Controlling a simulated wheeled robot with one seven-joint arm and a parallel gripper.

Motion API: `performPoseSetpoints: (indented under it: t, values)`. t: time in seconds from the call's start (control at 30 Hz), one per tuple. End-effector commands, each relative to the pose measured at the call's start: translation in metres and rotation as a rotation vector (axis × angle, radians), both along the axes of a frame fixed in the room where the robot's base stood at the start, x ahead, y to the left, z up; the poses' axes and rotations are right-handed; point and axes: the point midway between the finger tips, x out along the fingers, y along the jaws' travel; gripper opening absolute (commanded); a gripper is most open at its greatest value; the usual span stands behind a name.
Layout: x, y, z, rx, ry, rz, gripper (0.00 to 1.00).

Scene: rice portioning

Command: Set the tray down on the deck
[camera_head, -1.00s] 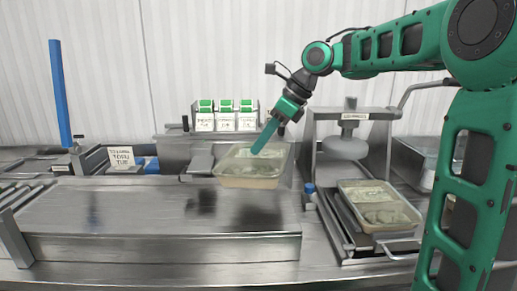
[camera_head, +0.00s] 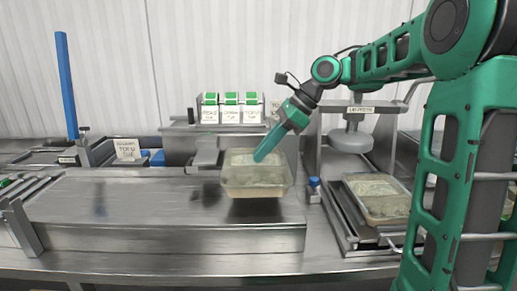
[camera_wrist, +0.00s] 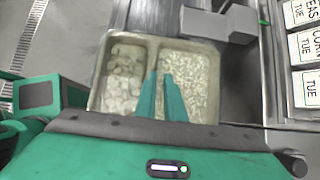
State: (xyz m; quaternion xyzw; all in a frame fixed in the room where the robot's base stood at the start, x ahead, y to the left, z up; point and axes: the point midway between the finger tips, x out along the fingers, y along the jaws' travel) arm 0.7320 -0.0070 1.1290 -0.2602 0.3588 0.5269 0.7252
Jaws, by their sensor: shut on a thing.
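The tray (camera_head: 235,190) is a pale, clear-walled container with two compartments. In the wrist view the tray (camera_wrist: 102,48) holds pale round lumps in its left compartment and white grains in its right. My gripper (camera_head: 260,157) is shut on the tray, its green fingers (camera_wrist: 162,92) together at the divider between the compartments. The tray is roughly level over the right part of the steel deck (camera_head: 120,205), near the deck's right end. Whether its base touches the deck I cannot tell.
A second filled tray (camera_head: 405,212) sits at the right under a press-like frame (camera_head: 362,110). A blue-capped bottle (camera_head: 314,187) stands between it and the deck. Labelled boxes (camera_head: 231,112) stand behind. A blue post (camera_head: 65,85) rises at the left. The deck's left and middle are clear.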

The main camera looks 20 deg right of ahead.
Motion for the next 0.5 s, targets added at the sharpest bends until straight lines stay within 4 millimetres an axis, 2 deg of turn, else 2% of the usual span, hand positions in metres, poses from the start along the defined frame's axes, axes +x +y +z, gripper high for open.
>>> performPoseSetpoints:
  t: [0.5]
  values:
    - [0.000, 0.000, -0.039, 0.000, 0.000, -0.002, 0.00]
